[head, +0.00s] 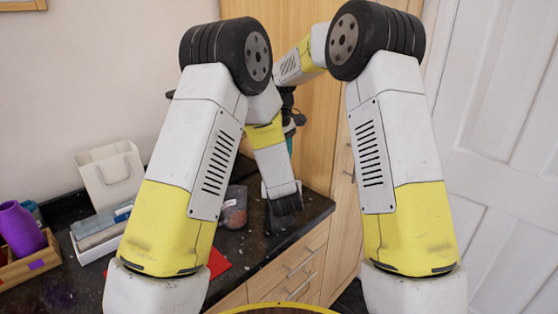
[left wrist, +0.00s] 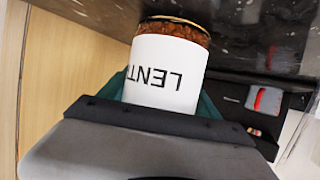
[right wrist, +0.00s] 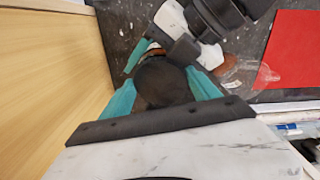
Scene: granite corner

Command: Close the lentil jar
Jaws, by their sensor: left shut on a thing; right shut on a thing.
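The lentil jar (left wrist: 170,75), with a white label and brown contents, shows upside down in the left wrist view. My left gripper (head: 284,205) is shut on it, low over the counter; teal fingers show at its sides. In the right wrist view my right gripper (right wrist: 155,98) is shut on a dark round lid (right wrist: 163,80), its teal fingers on either side. The left gripper also shows just beyond the lid (right wrist: 186,50). Whether the lid touches the jar is hidden. The jar cannot be made out in the head view.
A clear container (head: 235,208) with reddish contents stands on the dark counter (head: 252,242), near a red sheet (right wrist: 300,48). A wooden box with a purple vase (head: 20,232), a white tray and a pale bag (head: 110,175) stand left. A wooden cabinet (head: 345,165) rises close behind the grippers.

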